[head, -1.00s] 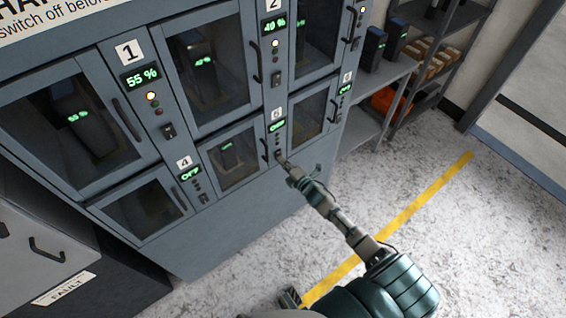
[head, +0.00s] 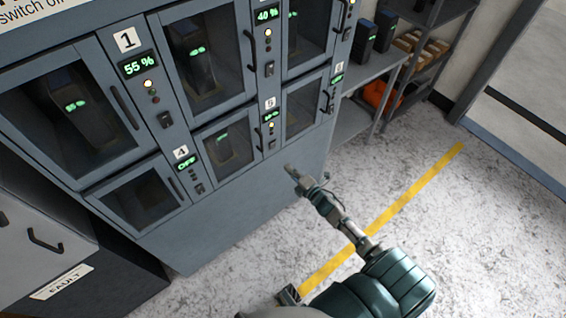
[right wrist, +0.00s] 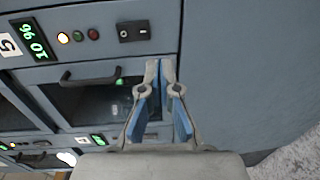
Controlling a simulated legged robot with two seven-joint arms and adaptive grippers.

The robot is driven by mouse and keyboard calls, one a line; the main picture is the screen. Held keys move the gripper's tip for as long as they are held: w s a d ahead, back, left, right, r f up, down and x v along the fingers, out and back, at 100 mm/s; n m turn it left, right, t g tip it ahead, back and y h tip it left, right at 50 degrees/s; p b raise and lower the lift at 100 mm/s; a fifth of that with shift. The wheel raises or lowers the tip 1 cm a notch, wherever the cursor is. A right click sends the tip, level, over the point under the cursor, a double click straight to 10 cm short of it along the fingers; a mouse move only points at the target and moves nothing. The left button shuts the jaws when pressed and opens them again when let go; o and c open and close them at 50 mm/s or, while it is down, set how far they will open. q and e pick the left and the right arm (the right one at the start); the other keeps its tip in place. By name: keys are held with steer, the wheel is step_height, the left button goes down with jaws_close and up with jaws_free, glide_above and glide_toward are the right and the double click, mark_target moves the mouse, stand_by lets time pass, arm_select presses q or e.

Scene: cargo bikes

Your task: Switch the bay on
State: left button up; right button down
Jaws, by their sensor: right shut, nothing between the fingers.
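Bay 5 (head: 229,147) is in the lower row of the grey charging cabinet, with a battery visible behind its shut glass door. Its green display (right wrist: 35,38) reads about 10 % in the right wrist view, and a yellowish lamp (right wrist: 63,38) beside it is lit. Its black rocker switch (right wrist: 134,31) is in plain sight, also in the head view (head: 272,143). My right gripper (head: 290,170) is shut and empty, apart from the cabinet front, below and right of that switch. Its closed fingertips (right wrist: 160,68) also show in the wrist view. My left gripper is not in view.
Bay 4 (head: 138,200) reads OFF, and its compartment looks empty. Bay 1 (head: 75,115) reads 55 %. A black box with a FAULT label (head: 62,282) stands at lower left. A shelf (head: 360,118) is right of the cabinet. The floor (head: 450,220) is clear.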

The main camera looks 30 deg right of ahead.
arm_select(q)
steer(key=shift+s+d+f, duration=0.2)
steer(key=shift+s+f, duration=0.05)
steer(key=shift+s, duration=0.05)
arm_select(e)
steer(key=s, duration=0.4)
steer(key=shift+s+d+f, duration=0.15)
steer(key=shift+s+d, duration=0.1)
steer(key=shift+d, duration=0.15)
